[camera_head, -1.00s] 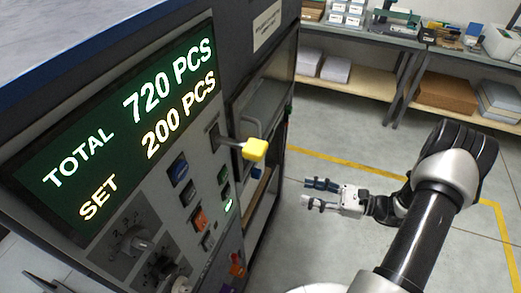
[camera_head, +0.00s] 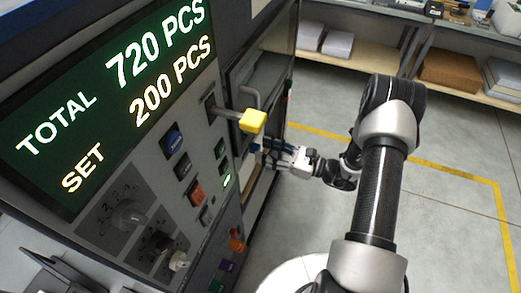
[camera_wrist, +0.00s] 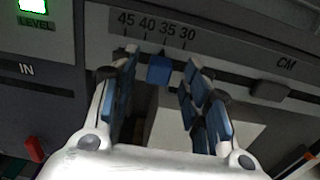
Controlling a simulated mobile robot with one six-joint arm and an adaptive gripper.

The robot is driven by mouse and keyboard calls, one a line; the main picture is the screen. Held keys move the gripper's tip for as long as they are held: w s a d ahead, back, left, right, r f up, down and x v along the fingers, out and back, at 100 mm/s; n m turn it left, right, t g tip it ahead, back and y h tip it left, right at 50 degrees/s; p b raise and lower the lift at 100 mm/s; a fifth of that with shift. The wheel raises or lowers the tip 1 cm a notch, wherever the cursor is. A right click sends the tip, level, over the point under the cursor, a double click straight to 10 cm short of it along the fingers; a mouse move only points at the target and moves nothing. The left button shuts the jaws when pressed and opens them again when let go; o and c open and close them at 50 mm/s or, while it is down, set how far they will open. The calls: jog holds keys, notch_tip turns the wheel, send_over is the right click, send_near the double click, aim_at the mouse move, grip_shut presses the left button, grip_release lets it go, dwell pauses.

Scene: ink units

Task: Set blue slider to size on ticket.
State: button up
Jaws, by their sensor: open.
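The blue slider (camera_wrist: 159,69) sits in a slot on the machine front in the wrist view, below a printed scale reading 45, 40, 35, 30 and CM. It stands around the 40 and 35 marks; the exact value is hard to tell. My gripper (camera_wrist: 161,95) is open, with one blue-padded finger to each side of the slider and nothing held. In the head view my gripper (camera_head: 268,154) is at the machine's side opening, and the slider cannot be made out there. I see no readable ticket in either view.
A dark slider knob (camera_wrist: 270,90) sits farther right along the front. A yellow-tipped lever (camera_head: 252,121) sticks out above my gripper. The display (camera_head: 110,100) reads TOTAL 720 PCS, SET 200 PCS. Buttons and knobs lie below it. The floor to the right is open.

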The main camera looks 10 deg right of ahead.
aim_at(255, 148)
jog(key=shift+x, duration=1.2)
jog(key=shift+c, duration=0.4)
grip_shut()
